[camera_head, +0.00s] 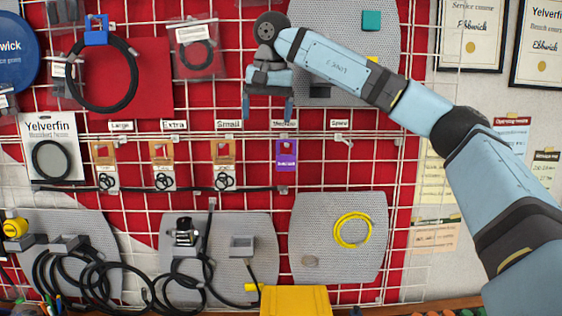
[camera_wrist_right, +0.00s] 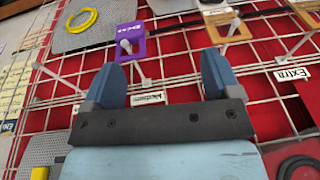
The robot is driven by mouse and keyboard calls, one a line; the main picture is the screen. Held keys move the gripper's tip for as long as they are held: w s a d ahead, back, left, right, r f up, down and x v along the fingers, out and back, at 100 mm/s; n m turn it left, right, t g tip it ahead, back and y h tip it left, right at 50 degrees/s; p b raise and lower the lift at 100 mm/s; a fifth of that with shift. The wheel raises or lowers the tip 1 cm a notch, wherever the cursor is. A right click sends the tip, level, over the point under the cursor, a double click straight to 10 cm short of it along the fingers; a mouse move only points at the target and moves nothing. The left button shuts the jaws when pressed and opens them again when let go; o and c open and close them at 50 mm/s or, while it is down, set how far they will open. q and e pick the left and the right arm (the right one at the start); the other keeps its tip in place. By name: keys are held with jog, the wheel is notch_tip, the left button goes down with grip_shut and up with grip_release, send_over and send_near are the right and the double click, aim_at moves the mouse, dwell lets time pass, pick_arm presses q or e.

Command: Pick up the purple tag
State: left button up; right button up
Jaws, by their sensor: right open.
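The purple tag (camera_head: 287,155) hangs on a peg of the wire grid, at the right end of a row of tags. In the right wrist view the purple tag (camera_wrist_right: 129,42) shows beyond my fingers, with a white peg in front of it. My right gripper (camera_head: 269,115) is open and empty, a little above and to the left of the purple tag in the head view. Its two blue fingers (camera_wrist_right: 160,76) are spread apart in the wrist view, and neither visibly touches the tag. My left gripper is not in view.
Several orange tags (camera_head: 162,153) hang left of the purple one, under small printed labels (camera_head: 228,125). Pegs and grid wires stick out around them. Grey panels hold a yellow cable coil (camera_head: 352,230) and black cables. A yellow box (camera_head: 295,301) stands at the bottom.

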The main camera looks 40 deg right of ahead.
aim_at(287, 141)
jog(key=s+d+r+h, duration=0.1)
jog(key=s+d+r, duration=0.15)
jog(key=d, duration=0.25)
jog(key=x, duration=0.2)
jog(key=p+x, duration=0.1)
jog(key=x, duration=0.4)
jog(key=shift+w+f, duration=0.1)
jog(key=shift+w, duration=0.25)
jog(key=shift+w+f+p, duration=0.15)
jog(key=shift+f+p, duration=0.05)
jog(key=shift+p, duration=0.2)
jog(key=p+x, duration=0.1)
jog(key=x, duration=0.3)
jog(key=shift+w+d+f, duration=0.15)
jog(key=shift+w+f, duration=0.1)
jog(key=shift+f, duration=0.1)
jog(key=c, duration=1)
